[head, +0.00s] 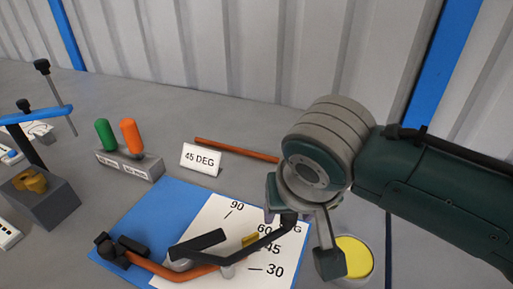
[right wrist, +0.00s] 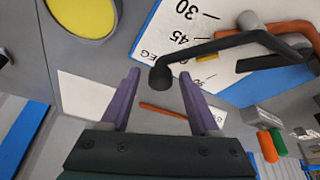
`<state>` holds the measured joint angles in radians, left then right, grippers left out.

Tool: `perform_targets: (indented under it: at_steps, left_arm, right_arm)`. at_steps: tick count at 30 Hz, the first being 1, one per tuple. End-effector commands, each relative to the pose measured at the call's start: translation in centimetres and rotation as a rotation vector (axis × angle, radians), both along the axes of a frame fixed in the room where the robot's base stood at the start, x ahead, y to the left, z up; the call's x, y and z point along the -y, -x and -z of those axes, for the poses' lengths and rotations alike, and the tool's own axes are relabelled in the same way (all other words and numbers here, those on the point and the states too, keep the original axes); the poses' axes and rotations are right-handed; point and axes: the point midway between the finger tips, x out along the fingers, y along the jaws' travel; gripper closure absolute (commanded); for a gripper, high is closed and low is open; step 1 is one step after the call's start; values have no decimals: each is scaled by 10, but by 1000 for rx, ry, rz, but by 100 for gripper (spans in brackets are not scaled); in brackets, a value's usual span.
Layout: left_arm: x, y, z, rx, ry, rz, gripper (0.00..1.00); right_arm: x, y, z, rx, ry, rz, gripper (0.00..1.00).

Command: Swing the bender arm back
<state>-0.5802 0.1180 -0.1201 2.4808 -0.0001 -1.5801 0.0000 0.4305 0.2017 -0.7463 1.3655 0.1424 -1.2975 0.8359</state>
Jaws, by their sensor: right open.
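The tube bender's black arm (head: 262,243) reaches right and upward over the white angle sheet (head: 216,222), between the printed 60 and 45. In the right wrist view the arm (right wrist: 225,43) ends in a round black knob (right wrist: 160,77). My right gripper (head: 279,207) is open at this end. In the right wrist view its purple fingers (right wrist: 159,80) stand on either side of the knob, with gaps showing. Contact cannot be told. My left gripper is not in view.
A blue board (head: 165,215) lies under the sheet. Behind stand a "45 DEG" card (head: 201,159), a loose copper rod (head: 238,150), and a holder with green (head: 105,134) and orange (head: 130,136) handles. A yellow disc (head: 354,256) is at right. Tools (head: 45,200) crowd the left.

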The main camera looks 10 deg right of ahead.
Motion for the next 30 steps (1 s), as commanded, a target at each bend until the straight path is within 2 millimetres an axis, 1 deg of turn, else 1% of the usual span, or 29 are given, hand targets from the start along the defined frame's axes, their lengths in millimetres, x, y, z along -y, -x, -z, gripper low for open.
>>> perform_targets:
  at_steps: [5, 6, 22, 30]
  left_arm:
    - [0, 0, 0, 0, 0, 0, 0]
    - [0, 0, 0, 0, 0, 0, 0]
    - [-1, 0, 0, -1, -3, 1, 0]
    - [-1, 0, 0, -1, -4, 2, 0]
  right_arm:
    - [0, 0, 0, 0, 0, 0, 38]
    - [0, 0, 0, 0, 0, 0, 40]
    - [0, 0, 0, 0, 0, 0, 100]
    - [0, 0, 0, 0, 0, 0, 100]
